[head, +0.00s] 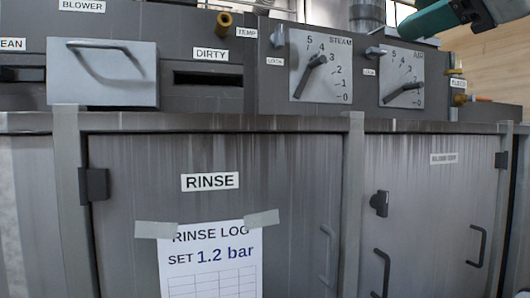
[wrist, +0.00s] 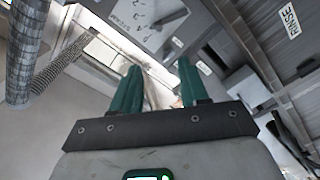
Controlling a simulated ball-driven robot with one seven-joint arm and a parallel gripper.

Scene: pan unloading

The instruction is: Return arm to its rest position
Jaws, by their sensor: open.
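My gripper (wrist: 158,75) shows in the wrist view with two teal fingers standing apart and nothing between them. Behind the fingers are a pale dial plate and a wall. In the head view, a teal finger and dark body of my gripper (head: 432,20) show at the top right edge, above the AIR dial and in front of the wall. Most of my arm is out of the head view.
A dark cabinet with a RINSE door (head: 290,170) fills the head view. Above it are a STEAM dial (head: 310,85), an AIR dial (head: 410,65), a DIRTY slot (head: 208,79) and a grey handled drawer (head: 105,88). A RINSE LOG sheet (head: 210,270) is taped on.

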